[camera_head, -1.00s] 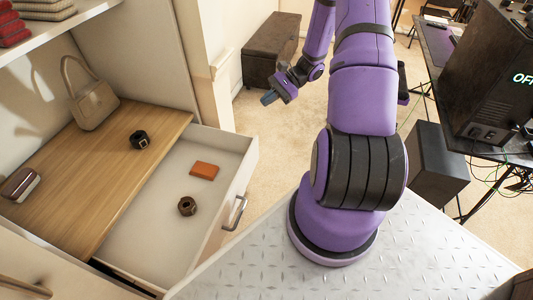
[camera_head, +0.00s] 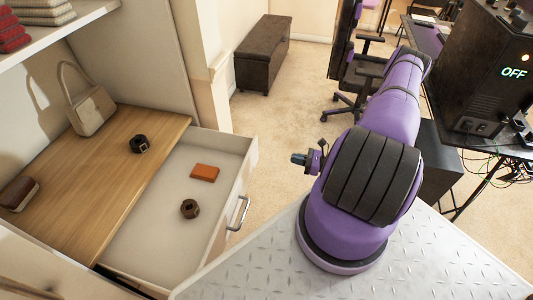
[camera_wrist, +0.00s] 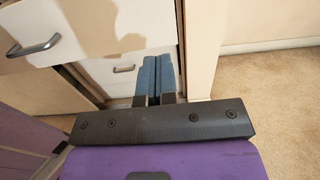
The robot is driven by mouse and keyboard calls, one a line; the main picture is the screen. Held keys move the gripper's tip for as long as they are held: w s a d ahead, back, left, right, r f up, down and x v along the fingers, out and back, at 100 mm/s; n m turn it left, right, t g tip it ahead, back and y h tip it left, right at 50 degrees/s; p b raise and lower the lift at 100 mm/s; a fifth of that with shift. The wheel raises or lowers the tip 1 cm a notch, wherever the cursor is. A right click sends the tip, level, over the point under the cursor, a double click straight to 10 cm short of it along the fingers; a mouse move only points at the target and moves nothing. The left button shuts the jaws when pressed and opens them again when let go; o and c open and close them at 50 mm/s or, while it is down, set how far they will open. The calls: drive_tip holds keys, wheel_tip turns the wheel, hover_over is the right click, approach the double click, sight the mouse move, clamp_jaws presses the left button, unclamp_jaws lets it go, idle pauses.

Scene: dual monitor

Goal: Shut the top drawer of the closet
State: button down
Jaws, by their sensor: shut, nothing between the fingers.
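The closet's top drawer (camera_head: 126,243) is pulled well out from under the wooden shelf in the head view. Its white front carries a metal handle (camera_head: 238,213). An orange wallet-like item (camera_head: 205,172) and a dark ring-shaped item (camera_head: 189,208) lie inside. My gripper (camera_head: 297,159) is to the right of the drawer front, apart from it, with its blue fingertips pointing left. In the wrist view the shut, empty fingers (camera_wrist: 156,72) point at the closet's lower fronts, and the open drawer's front (camera_wrist: 85,30) is at upper left.
A beige handbag (camera_head: 92,110) and a black coiled item (camera_head: 139,142) rest on the wooden shelf (camera_head: 100,165). Carpet is clear right of the drawer.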

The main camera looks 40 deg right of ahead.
sight(257, 151)
drive_tip(key=x, duration=1.4)
drive_tip(key=shift+f, duration=0.15)
